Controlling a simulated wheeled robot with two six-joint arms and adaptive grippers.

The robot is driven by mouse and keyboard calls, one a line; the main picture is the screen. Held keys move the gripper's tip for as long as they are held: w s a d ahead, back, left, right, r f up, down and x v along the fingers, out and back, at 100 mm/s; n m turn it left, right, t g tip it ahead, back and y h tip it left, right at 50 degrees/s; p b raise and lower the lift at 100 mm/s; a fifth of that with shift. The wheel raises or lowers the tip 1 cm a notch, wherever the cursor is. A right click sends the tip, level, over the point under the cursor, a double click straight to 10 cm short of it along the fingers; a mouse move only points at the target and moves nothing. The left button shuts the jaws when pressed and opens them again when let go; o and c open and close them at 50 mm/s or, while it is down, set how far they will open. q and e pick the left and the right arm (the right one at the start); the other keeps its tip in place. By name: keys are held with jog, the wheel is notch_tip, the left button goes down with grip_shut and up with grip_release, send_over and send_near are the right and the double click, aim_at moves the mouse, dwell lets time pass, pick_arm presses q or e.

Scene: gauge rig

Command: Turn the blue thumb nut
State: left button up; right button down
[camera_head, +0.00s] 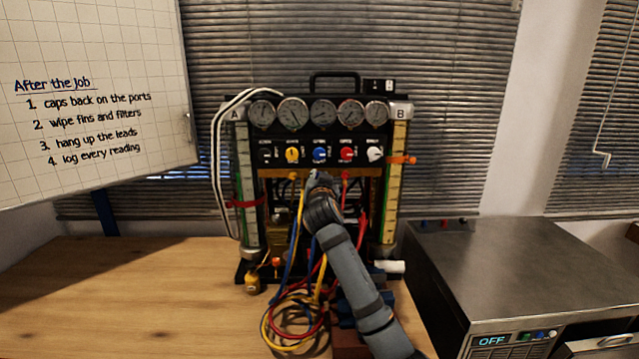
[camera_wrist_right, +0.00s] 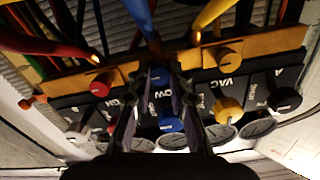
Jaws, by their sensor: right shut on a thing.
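The gauge rig (camera_head: 321,150) stands on the bench, with a row of gauges, a row of coloured knobs and a brass port strip (camera_wrist_right: 275,47) below them. My right gripper (camera_head: 317,178) reaches up to the middle of that strip. In the right wrist view, my right gripper (camera_wrist_right: 160,76) has its fingertips around the blue thumb nut (camera_wrist_right: 158,73), where the blue hose (camera_wrist_right: 141,14) meets the strip. It is shut on the nut, which the fingers mostly hide. In the head view the gripper hides the nut. My left gripper is not in view.
A red nut (camera_wrist_right: 101,85) and an orange nut (camera_wrist_right: 229,57) flank the blue one, with hoses close by. The blue knob (camera_head: 320,154) sits above the strip. Coiled hoses (camera_head: 291,318) lie on the bench; its left part is clear. A grey box (camera_head: 520,275) stands right.

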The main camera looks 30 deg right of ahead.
dwell(0.4)
jog(key=c, duration=1.2)
grip_release()
jog(key=v, duration=1.2)
